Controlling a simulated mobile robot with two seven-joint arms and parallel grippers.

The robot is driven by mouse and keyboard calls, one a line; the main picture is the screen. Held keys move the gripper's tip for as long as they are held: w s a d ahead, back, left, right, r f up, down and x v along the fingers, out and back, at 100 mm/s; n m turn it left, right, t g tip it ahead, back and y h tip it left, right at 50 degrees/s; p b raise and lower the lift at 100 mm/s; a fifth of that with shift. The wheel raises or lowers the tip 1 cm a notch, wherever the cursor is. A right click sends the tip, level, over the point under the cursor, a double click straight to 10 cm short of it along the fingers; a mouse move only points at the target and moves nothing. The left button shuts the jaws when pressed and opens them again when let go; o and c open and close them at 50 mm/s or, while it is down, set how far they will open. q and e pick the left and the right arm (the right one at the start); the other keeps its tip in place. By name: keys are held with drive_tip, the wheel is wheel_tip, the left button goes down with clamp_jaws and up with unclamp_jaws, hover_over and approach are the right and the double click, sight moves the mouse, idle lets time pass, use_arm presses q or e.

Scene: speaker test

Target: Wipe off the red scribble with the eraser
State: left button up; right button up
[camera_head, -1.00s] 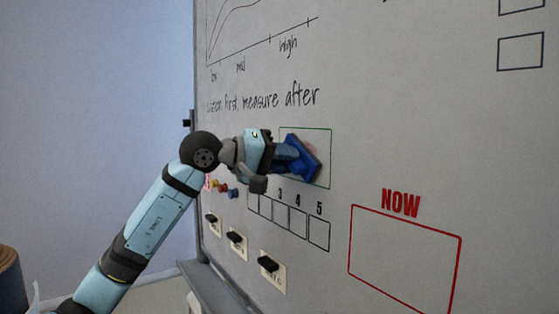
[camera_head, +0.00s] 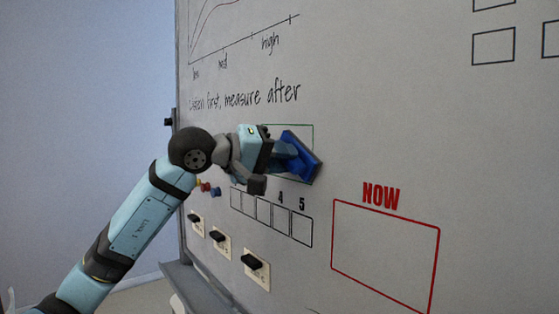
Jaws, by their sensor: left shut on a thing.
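A blue eraser (camera_head: 300,157) is held against or very close to the whiteboard (camera_head: 400,130), tilted, over the lower right part of a green-outlined box (camera_head: 313,132). My left gripper (camera_head: 275,158) is shut on the eraser, with the arm coming in from the left. No red scribble shows now; the eraser and gripper hide much of the inside of the green box. My right gripper is not in view.
Below the green box is a row of numbered cells (camera_head: 272,218). Black sliders on pale plates (camera_head: 257,270) and small coloured magnets (camera_head: 207,188) stick out nearby. A red NOW box (camera_head: 385,255) is at right. A tray ledge (camera_head: 200,290) runs along the bottom.

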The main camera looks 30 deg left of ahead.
use_arm(q)
drive_tip(key=shift+w+a+f+b, duration=0.1)
drive_tip(key=shift+w+a+b, duration=0.15)
drive_tip(key=shift+a, duration=0.25)
drive_tip(key=shift+w+a+b, duration=0.15)
drive_tip(key=shift+w+a, duration=0.05)
drive_tip(key=shift+a, duration=0.3)
drive_tip(key=shift+w+a, duration=0.3)
drive_tip(key=shift+a, duration=0.4)
drive_tip(key=shift+a, duration=0.1)
drive_tip(key=a, duration=0.1)
drive_tip(key=w+a+b, duration=0.1)
drive_tip(key=a, duration=0.1)
drive_tip(key=shift+w, duration=0.15)
drive_tip(key=shift+a, duration=0.1)
drive_tip(key=s+a+b, duration=0.2)
drive_tip(key=s+b, duration=0.1)
drive_tip(key=s, duration=0.2)
drive_tip(key=shift+s+b, duration=0.3)
